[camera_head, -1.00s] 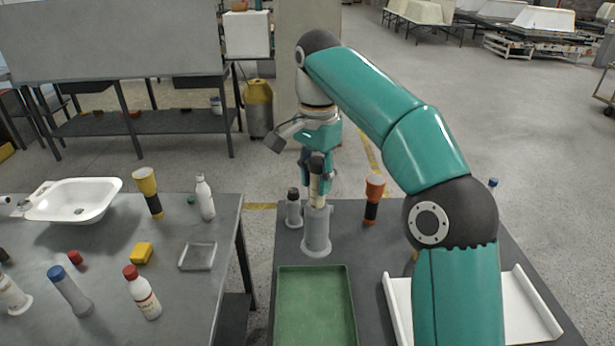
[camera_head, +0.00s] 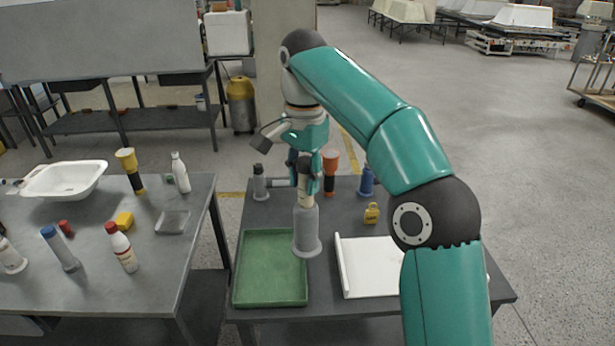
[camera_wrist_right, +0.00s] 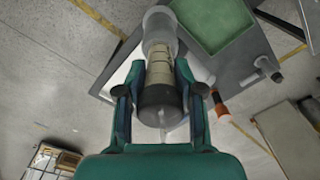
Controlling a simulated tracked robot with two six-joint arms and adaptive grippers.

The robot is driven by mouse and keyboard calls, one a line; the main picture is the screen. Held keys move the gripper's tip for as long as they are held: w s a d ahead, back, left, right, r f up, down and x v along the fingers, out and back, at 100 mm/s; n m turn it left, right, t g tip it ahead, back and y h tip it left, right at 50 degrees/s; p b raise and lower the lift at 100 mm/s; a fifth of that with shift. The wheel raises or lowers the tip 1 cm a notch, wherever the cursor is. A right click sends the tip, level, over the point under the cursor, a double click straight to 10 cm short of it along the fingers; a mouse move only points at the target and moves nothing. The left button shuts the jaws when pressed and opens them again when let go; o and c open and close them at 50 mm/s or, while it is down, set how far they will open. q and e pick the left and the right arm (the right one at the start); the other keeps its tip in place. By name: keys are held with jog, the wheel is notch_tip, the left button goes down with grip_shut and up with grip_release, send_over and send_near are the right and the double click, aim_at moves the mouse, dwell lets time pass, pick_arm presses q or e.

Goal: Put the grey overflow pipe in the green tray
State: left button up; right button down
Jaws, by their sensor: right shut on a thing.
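The grey overflow pipe (camera_head: 306,226) has a wide flange at its lower end and a pale neck with a dark cap at its top. My right gripper (camera_head: 308,182) is shut around the neck and holds the pipe upright. In the right wrist view, the pipe's grey body (camera_wrist_right: 160,30) points away beyond the fingers (camera_wrist_right: 160,95). The green tray (camera_head: 270,292) lies on the right-hand table. In the head view, the pipe's flange overlaps the tray's right rim; its height above the table is hard to tell. My left gripper is not in view.
A smaller grey pipe (camera_head: 260,184), an orange torch (camera_head: 330,165), a blue bottle (camera_head: 366,181) and a yellow object (camera_head: 371,213) stand behind. A white panel (camera_head: 370,267) lies right of the tray. The left table (camera_head: 90,280) holds a basin (camera_head: 65,180) and several bottles.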

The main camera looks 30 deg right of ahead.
pick_arm(q)
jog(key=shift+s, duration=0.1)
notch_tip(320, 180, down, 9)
jog(key=b, duration=0.9)
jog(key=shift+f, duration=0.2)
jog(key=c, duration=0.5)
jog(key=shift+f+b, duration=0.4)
jog(key=shift+b, duration=0.15)
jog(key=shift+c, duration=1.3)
pick_arm(e)
jog(key=a+f+n, duration=0.3)
jog(key=f+n, duration=0.2)
jog(key=f, duration=0.9)
jog(key=s+a+f+n, duration=0.1)
jog(key=a+f+n, duration=0.3)
jog(key=f, duration=1)
jog(key=a+f+n, duration=0.4)
jog(key=f+n, duration=0.2)
jog(key=f, duration=0.7)
jog(key=shift+s+f, duration=0.35)
jog(key=shift+f, duration=0.05)
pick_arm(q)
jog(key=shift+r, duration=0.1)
pick_arm(e)
jog(key=shift+s+d, duration=0.1)
jog(key=shift+d, duration=0.05)
